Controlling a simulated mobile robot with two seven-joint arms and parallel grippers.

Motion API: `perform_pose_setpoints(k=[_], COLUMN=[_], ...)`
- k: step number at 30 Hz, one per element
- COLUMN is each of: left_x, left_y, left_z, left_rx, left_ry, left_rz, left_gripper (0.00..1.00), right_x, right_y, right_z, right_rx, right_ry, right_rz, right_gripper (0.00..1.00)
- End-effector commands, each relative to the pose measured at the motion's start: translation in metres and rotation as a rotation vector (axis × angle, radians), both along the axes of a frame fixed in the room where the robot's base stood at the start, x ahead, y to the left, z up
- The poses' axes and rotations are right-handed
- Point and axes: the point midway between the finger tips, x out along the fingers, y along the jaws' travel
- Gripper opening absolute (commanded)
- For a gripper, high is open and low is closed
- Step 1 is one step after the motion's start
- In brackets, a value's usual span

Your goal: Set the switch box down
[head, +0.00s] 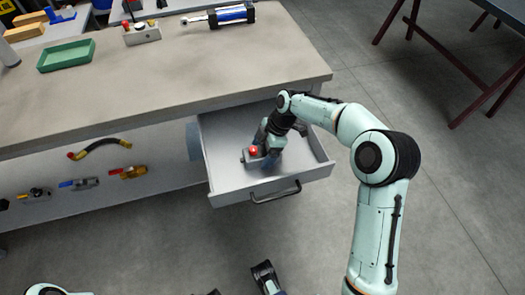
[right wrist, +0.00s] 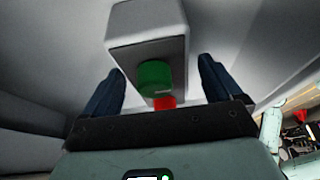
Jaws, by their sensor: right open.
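The switch box (head: 250,158) is a small grey box with a red button, in the open drawer (head: 226,180) in the head view. In the right wrist view the switch box (right wrist: 146,22) shows a green and a red button. My right gripper (head: 266,157) reaches down into the drawer at the box. In the right wrist view my right gripper (right wrist: 162,70) is open, its dark blue fingers apart on either side of the box. Whether the box's underside rests on the drawer floor is hard to tell. Dark parts at the bottom edge may belong to my left gripper (head: 265,280).
The workbench (head: 200,75) carries a green tray (head: 66,56), a grey box with a red knob (head: 142,33) and a blue cylinder (head: 232,14). A lower shelf (head: 110,195) holds a hose and several valves. The drawer is free around the box.

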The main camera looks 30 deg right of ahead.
Motion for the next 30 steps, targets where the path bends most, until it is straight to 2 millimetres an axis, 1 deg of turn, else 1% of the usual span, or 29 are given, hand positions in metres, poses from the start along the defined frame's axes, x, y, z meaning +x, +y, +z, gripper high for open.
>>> perform_pose_setpoints(k=[9, 12, 15, 18, 21, 30], left_x=[-0.022, -0.029, -0.035, -0.039, -0.041, -0.041], left_y=[-0.011, -0.014, -0.017, -0.018, -0.019, -0.019], left_z=[0.02, 0.026, 0.03, 0.032, 0.033, 0.033], left_rx=[-0.028, -0.037, -0.045, -0.05, -0.052, -0.052], left_ry=[0.058, 0.076, 0.093, 0.104, 0.11, 0.11], left_rz=[-0.026, -0.032, -0.04, -0.044, -0.046, -0.046], left_gripper=[0.53, 0.53, 0.53, 0.53, 0.53, 0.53], right_x=[-0.005, -0.007, -0.008, -0.01, -0.01, -0.01], right_y=[-0.025, -0.032, -0.038, -0.042, -0.044, -0.044], right_z=[0.063, 0.081, 0.094, 0.103, 0.108, 0.108], right_rx=[-0.002, -0.002, -0.001, 0.0, -0.001, 0.0], right_ry=[-0.006, -0.005, -0.003, -0.002, -0.002, -0.001], right_rz=[-0.003, -0.002, -0.003, -0.003, -0.002, -0.002], right_gripper=[0.92, 0.92, 0.92, 0.92, 0.92, 0.92])
